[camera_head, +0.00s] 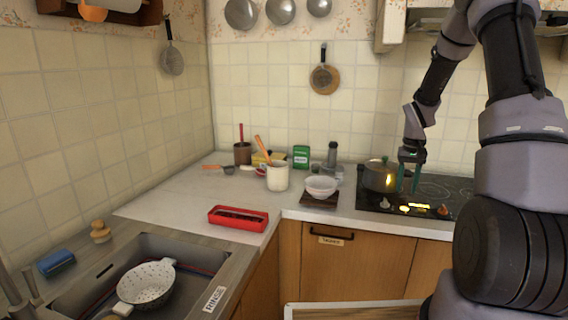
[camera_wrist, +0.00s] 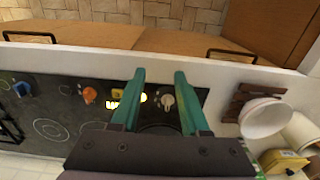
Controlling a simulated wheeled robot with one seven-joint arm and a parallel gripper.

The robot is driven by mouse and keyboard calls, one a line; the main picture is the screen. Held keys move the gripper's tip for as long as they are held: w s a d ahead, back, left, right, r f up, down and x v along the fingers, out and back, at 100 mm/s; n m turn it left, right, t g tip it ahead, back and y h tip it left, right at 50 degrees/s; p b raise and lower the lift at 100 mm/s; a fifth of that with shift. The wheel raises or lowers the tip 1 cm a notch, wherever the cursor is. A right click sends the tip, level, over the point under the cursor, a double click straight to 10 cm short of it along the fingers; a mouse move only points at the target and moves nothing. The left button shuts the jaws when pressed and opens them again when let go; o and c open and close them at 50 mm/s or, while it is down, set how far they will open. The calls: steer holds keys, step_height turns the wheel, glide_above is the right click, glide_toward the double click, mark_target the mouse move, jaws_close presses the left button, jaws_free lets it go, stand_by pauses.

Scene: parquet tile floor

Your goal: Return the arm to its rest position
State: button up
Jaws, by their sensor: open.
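My arm (camera_head: 520,135) comes down from the upper right of the head view and bends over the stove. My gripper (camera_head: 410,178) points down at the right side of a dark pot (camera_head: 379,178). Whether it touches the pot cannot be told. The wrist view shows my gripper (camera_wrist: 160,77) with its two teal fingers spread apart and nothing between the tips. Below the fingers in that view are the front of the black hob (camera_wrist: 55,112) and a pale knob (camera_wrist: 167,102).
A white bowl (camera_head: 321,185) stands on a dark wooden board left of the stove. A cream utensil crock (camera_head: 277,176), a green box (camera_head: 301,156) and a red tray (camera_head: 238,218) share the counter. A colander (camera_head: 146,284) sits in the sink. Cabinets and a hood hang above.

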steer(key=s+a+r+t, duration=0.1)
steer(key=s+a+r, duration=0.2)
steer(key=r, duration=0.4)
steer(key=s+a+r+t, duration=0.1)
steer(key=s+a+r, duration=0.1)
steer(key=s+r, duration=0.35)
steer(key=s+a+r+t, duration=0.1)
steer(key=s+a+r, duration=0.15)
steer(key=r, duration=0.55)
steer(key=s+a+r+t+y, duration=0.1)
steer(key=s+a+r+t, duration=0.1)
steer(key=s, duration=0.6)
steer(key=s+a+r+m+t+y, duration=0.1)
steer(key=s+a+r+t, duration=0.1)
steer(key=s+a+r, duration=0.3)
steer(key=s+r, duration=0.1)
steer(key=s, duration=0.2)
steer(key=shift+a+r, duration=0.15)
steer(key=shift+r, duration=0.1)
